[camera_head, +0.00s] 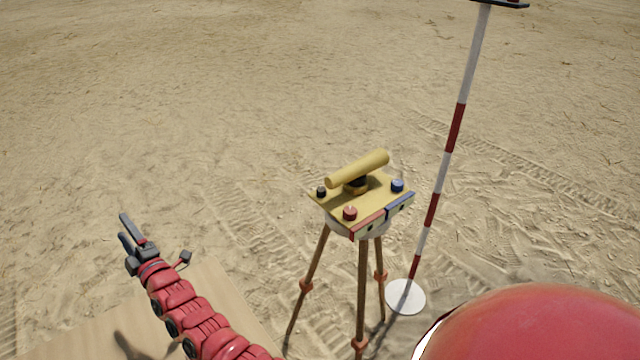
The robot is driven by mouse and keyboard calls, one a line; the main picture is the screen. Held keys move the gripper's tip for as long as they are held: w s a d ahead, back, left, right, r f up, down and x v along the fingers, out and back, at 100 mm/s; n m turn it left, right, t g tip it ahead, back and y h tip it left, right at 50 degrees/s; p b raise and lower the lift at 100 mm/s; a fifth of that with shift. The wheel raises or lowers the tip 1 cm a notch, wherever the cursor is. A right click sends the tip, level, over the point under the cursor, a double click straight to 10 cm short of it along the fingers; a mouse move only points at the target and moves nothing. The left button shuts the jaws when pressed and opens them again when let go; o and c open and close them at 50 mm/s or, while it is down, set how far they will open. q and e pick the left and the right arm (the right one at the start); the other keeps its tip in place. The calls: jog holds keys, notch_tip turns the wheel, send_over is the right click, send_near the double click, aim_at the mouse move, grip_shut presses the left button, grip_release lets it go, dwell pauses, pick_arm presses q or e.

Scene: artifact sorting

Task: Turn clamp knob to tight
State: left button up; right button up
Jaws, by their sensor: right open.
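A tripod instrument stands right of centre, with a yellow tube (358,168) on a flat yellow plate (374,202). The plate carries a red knob (350,213) at its front, a blue knob (397,185) at its right and a small black knob (321,191) at its left. I cannot tell which knob is the clamp knob or how far it is turned.
A red and white pole (448,150) rises from a white round base (405,297) just right of the tripod. The tripod's brown legs (361,290) spread below the plate. Open sand surrounds everything.

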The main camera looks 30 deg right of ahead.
notch_tip(320, 180, down, 7)
jog(key=s+a+n+g, duration=0.2)
jog(key=n+g, duration=0.1)
jog(key=n, duration=0.1)
jog(key=n+g+h+p, duration=0.3)
jog(key=g+h+p, duration=0.4)
jog(key=h, duration=1.3)
send_near(319, 193)
jog(key=shift+g, duration=0.4)
jog(key=p+x, duration=0.2)
jog(key=x, duration=0.8)
jog(key=shift+w+r+p, duration=0.15)
jog(key=shift+p, duration=0.25)
jog(key=shift+w+d, duration=0.3)
jog(key=shift+d, duration=0.2)
